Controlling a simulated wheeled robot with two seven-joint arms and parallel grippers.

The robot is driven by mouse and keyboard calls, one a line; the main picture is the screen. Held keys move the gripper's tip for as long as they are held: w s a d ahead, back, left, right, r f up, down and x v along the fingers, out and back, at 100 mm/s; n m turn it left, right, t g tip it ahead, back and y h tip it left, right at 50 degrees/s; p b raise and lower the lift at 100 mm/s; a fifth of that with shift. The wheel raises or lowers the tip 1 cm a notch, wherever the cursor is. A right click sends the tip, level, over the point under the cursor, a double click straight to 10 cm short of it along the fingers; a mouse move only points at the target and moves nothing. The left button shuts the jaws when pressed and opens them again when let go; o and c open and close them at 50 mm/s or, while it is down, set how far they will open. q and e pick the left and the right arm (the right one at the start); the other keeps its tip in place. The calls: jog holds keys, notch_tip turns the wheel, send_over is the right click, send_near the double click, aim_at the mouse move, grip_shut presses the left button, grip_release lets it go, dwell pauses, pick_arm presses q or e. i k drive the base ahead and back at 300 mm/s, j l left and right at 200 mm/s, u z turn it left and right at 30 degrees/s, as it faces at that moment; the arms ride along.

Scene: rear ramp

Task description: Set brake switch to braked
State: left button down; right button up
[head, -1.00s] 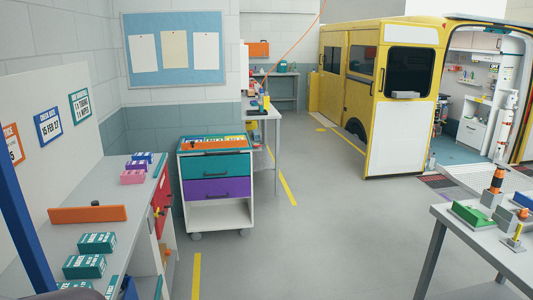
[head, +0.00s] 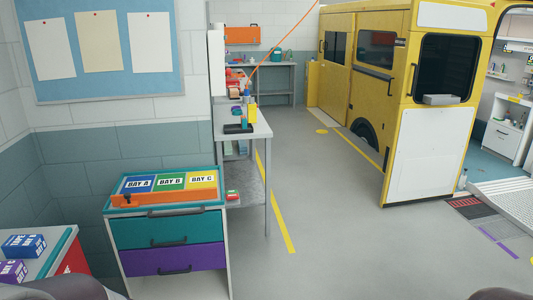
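I cannot make out a brake switch in the head view. A wheeled cart (head: 222,255) stands at the lower left, with a teal drawer (head: 165,229) above a purple drawer (head: 175,258). An orange bar (head: 165,198) lies along the front of the top. The cart's lower part and wheels are cut off by the frame. Neither of my grippers shows; only dark rounded parts, probably mine, show at the bottom edge.
A bench with blue and purple boxes (head: 22,246) is at the lower left. A grey table (head: 262,130) stands behind the cart. A yellow van (head: 430,100) with an open rear and a ramp (head: 510,203) is at the right. The grey floor (head: 340,230) between is clear.

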aim_at(231, 194)
jog(key=i, duration=2.65)
